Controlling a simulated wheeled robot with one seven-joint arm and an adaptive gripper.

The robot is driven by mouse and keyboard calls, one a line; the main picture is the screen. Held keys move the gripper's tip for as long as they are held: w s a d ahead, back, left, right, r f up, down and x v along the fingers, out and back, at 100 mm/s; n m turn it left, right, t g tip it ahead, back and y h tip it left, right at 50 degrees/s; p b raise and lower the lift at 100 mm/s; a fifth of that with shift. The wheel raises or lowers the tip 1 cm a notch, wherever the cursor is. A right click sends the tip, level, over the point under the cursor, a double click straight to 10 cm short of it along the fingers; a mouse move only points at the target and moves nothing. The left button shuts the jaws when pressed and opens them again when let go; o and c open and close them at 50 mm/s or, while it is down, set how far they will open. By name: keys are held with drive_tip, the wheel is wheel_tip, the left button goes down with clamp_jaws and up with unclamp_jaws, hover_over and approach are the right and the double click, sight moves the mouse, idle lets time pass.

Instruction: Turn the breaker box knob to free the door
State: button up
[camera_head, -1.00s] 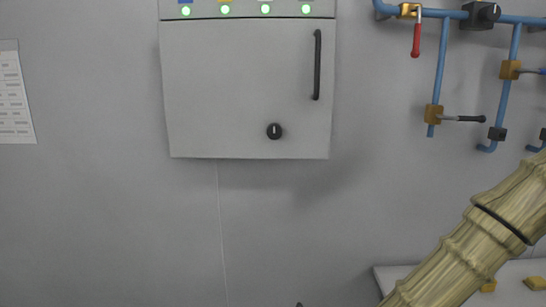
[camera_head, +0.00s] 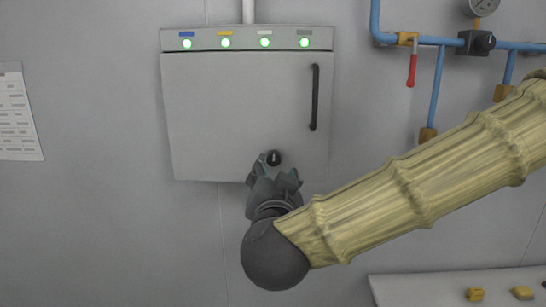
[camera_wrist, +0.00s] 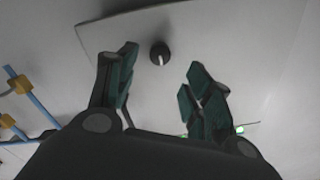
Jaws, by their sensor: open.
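The breaker box (camera_head: 230,110) is a grey wall box with a closed door and a dark vertical handle (camera_head: 315,97) at the door's right. Its round black knob (camera_head: 274,158), with a pale mark, sits low on the door. My gripper (camera_head: 272,168) is just below and in front of the knob, partly overlapping it in the head view. In the wrist view the knob (camera_wrist: 160,53) shows beyond and between the spread green-padded fingers of my gripper (camera_wrist: 160,75). The fingers are open and empty; no contact with the knob shows.
Several green lights (camera_head: 226,43) are lit along the box's top strip. Blue pipes (camera_head: 438,85) with a red-handled valve (camera_head: 411,70) are on the wall to the right. A pale table (camera_head: 420,290) with yellow blocks (camera_head: 475,294) stands at lower right. A paper sheet (camera_head: 18,115) hangs at left.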

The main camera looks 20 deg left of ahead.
sight(274, 161)
drive_tip(key=shift+p+x, duration=1.7)
drive_tip(key=shift+x, duration=2.2)
drive_tip(key=c, duration=1.1)
